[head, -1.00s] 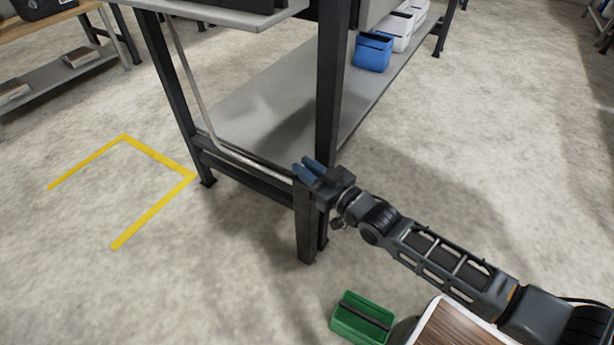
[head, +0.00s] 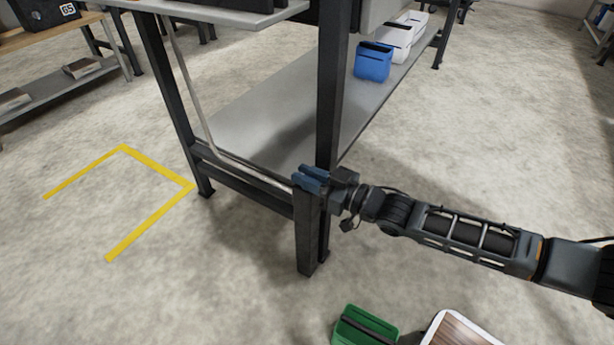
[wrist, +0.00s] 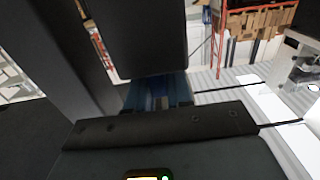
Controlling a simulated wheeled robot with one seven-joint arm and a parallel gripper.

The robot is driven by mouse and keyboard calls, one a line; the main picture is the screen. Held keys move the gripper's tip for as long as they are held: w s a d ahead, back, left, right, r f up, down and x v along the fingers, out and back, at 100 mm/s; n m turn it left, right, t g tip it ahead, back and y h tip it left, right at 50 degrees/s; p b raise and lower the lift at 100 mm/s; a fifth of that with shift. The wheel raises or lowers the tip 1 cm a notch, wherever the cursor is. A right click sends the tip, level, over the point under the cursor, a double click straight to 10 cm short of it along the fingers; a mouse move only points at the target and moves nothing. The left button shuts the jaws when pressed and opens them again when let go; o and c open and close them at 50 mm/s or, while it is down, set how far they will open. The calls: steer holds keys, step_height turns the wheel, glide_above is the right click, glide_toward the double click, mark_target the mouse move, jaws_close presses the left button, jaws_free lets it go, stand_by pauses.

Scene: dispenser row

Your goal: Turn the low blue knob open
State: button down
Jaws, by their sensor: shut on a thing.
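My gripper (head: 312,179) is at the near corner post of the metal bench, at the height of its lower rail. Its blue fingers point left in the head view. The knob's shape and turn angle are hidden by the fingers and the post.
The bench's dark post (head: 308,235) stands right at the gripper. Its lower shelf (head: 255,125) bears a blue bin (head: 373,62) and white bins (head: 395,42). A green bin (head: 365,328) is on the near floor. Yellow floor tape (head: 150,223) lies left.

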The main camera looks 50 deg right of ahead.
steer(key=shift+r, duration=0.1)
steer(key=c, duration=1.1)
jaws_free()
steer(key=shift+s, duration=0.1)
steer(key=p+v, duration=0.2)
steer(key=v, duration=0.5)
steer(key=shift+s+p, duration=0.3)
